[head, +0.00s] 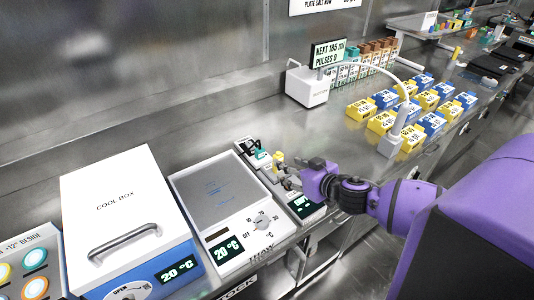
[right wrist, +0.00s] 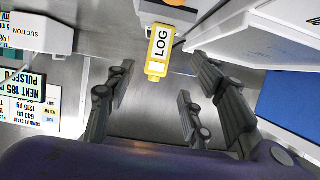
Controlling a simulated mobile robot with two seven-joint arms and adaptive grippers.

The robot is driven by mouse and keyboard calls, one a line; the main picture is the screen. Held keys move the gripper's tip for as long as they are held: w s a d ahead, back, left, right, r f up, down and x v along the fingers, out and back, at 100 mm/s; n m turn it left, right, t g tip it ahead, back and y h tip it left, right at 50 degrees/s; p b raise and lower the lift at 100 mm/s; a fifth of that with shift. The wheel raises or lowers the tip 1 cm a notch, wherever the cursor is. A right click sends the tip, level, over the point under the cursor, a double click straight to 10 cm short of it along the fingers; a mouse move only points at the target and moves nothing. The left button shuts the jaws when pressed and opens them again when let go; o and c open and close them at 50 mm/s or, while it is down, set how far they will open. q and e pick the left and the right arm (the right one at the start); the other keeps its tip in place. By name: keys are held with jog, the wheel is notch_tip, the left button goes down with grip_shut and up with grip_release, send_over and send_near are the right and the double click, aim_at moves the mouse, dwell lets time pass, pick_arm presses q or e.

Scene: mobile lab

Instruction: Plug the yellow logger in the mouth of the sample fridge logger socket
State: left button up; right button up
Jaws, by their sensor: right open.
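The yellow logger, marked LOG, shows in the right wrist view (right wrist: 158,55) ahead of the fingertips, with its top end against a white block (right wrist: 178,14). In the head view the small yellow piece (head: 279,157) beside my gripper looks like the same logger. My right gripper (head: 284,175) reaches in from the right, and in the right wrist view (right wrist: 160,82) its fingers are spread wide, with clear space between them and the logger. I cannot make out the sample fridge logger socket for certain. My left gripper is not in view.
A narrow unit with a green display (head: 306,208) lies under my right gripper. A scale-like heater (head: 213,188) and the cool box (head: 118,195) stand left of it. A white suction unit (head: 307,87) and blue and yellow boxes (head: 409,136) stand behind. Bare bench (head: 310,135) lies between.

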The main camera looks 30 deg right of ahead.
aim_at(280, 154)
jog(key=shift+w+f, duration=0.15)
jog(key=shift+w, duration=0.4)
jog(key=shift+w+f, duration=0.15)
jog(key=shift+w, duration=0.2)
jog(key=shift+w+f, duration=0.1)
jog(key=shift+w, duration=0.3)
jog(key=shift+w+f, duration=0.1)
jog(key=shift+w, duration=0.2)
jog(key=x, duration=0.4)
jog(key=shift+s, duration=0.1)
jog(key=shift+w+f, duration=0.1)
jog(key=shift+w, duration=0.2)
jog(key=c, duration=1.1)
grip_shut()
jog(key=shift+w+r, duration=0.1)
jog(key=shift+r, duration=0.2)
notch_tip(280, 154, up, 2)
jog(key=shift+d+r, duration=0.1)
pick_arm(q)
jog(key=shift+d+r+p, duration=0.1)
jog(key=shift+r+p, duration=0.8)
jog(key=shift+p, duration=0.35)
pick_arm(e)
jog(key=s+d+r, duration=0.2)
jog(key=s+r, duration=0.8)
jog(key=s, duration=0.4)
jog(key=shift+d, duration=0.35)
